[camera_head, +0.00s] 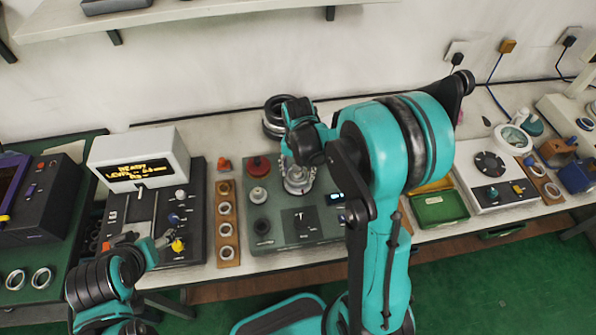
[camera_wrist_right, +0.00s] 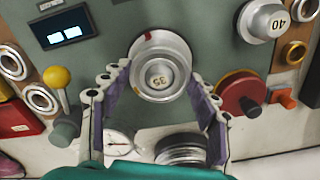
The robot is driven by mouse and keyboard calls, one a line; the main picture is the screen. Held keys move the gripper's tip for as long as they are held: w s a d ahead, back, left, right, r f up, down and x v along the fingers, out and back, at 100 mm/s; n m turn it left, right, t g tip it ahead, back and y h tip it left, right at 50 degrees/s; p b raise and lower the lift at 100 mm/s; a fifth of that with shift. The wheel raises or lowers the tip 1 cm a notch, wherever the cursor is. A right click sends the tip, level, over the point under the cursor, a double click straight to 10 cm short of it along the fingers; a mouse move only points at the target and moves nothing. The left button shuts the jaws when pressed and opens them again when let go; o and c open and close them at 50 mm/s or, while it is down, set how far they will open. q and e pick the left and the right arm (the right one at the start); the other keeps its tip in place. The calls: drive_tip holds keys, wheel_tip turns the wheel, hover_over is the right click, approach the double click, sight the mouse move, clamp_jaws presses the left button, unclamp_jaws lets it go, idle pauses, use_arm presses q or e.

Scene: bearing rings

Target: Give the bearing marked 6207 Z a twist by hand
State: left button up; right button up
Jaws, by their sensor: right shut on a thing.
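A silver ring-shaped bearing (camera_wrist_right: 160,52) sits around a post end marked 35 on the grey-green test unit; a small red mark shows on its rim. No 6207 Z marking is legible. In the head view the bearing (camera_head: 298,180) is partly hidden by my right wrist. My right gripper (camera_wrist_right: 160,78) is shut on the bearing, with a purple-padded finger at either side of its near half. My left gripper (camera_head: 148,243) is over the front of the black unit at the left, away from the bearing; its finger gap is unclear.
A knob-like piece marked 40 (camera_wrist_right: 265,20) and a red disc (camera_wrist_right: 240,92) with a dark handle stand close beside. A yellow-knobbed lever (camera_wrist_right: 57,80) is on the other side. Stacked rings (camera_wrist_right: 181,149) and a dial gauge (camera_wrist_right: 118,142) lie behind the unit.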

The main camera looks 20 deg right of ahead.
drive_tip(key=shift+n, duration=1)
drive_tip(key=shift+n, duration=1.1)
drive_tip(key=shift+b, duration=0.3)
drive_tip(key=shift+n, duration=1.1)
drive_tip(key=o, duration=1.6)
drive_tip(key=shift+c, duration=0.2)
wheel_tip(320, 180, up, 12)
